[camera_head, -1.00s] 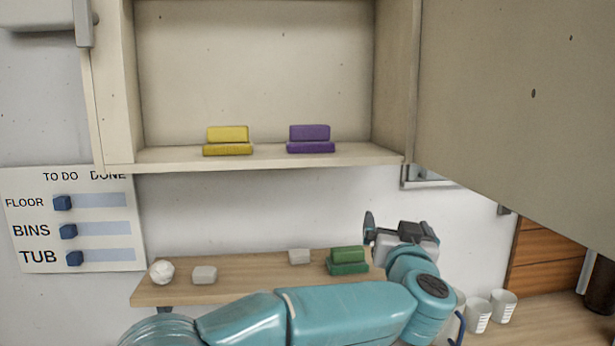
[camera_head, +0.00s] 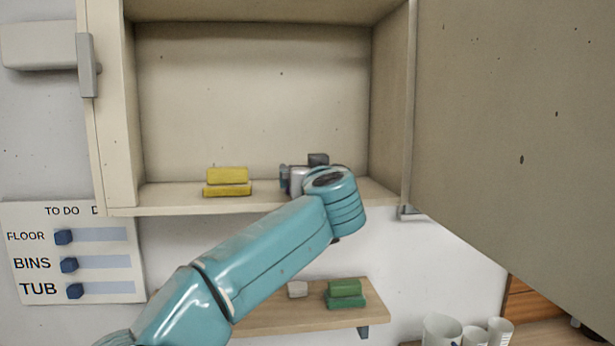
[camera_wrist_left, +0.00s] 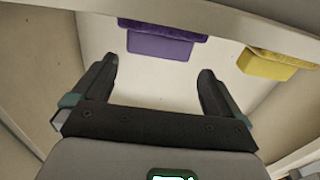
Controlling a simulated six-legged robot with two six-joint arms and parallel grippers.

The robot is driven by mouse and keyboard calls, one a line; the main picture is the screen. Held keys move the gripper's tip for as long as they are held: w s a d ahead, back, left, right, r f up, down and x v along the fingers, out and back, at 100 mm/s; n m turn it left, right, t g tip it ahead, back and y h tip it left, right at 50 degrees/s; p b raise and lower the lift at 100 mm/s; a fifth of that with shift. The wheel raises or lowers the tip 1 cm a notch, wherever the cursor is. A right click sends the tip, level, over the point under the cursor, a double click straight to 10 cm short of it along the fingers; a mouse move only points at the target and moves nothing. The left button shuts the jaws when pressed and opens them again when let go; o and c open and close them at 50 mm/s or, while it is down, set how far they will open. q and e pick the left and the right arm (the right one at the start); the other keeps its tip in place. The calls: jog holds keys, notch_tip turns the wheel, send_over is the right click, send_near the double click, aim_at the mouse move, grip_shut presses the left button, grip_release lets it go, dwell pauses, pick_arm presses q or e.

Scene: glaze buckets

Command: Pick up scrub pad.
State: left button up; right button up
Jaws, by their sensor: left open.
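Three two-layer, pad-like blocks are in view; the frames do not show which one is called the scrub pad. A yellow one (camera_head: 228,181) lies on the cabinet floor at left and shows in the left wrist view (camera_wrist_left: 271,65). A purple one (camera_wrist_left: 160,44) is ahead of my left gripper, between the lines of its fingers but apart from them; in the head view my gripper and arm hide it. A green one (camera_head: 346,294) lies on the lower shelf. My left gripper (camera_head: 300,170) is open and empty at the cabinet opening. My right gripper is out of view.
The cabinet's floor board (camera_head: 165,200) and side wall (camera_head: 391,105) bound the opening. Its open door (camera_head: 510,120) fills the upper right. A small white block (camera_head: 298,289) is on the lower shelf (camera_head: 265,323). White cups (camera_head: 442,330) stand at lower right.

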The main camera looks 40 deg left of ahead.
pick_arm(q)
jog(key=p+x, duration=0.1)
jog(key=x, duration=0.4)
jog(key=shift+d+p, duration=0.1)
jog(key=shift+p, duration=0.3)
jog(key=shift+w+a, duration=0.25)
jog(key=shift+s+d, duration=0.15)
jog(key=shift+c, duration=0.7)
jog(key=c, duration=0.6)
jog(key=shift+o, duration=0.2)
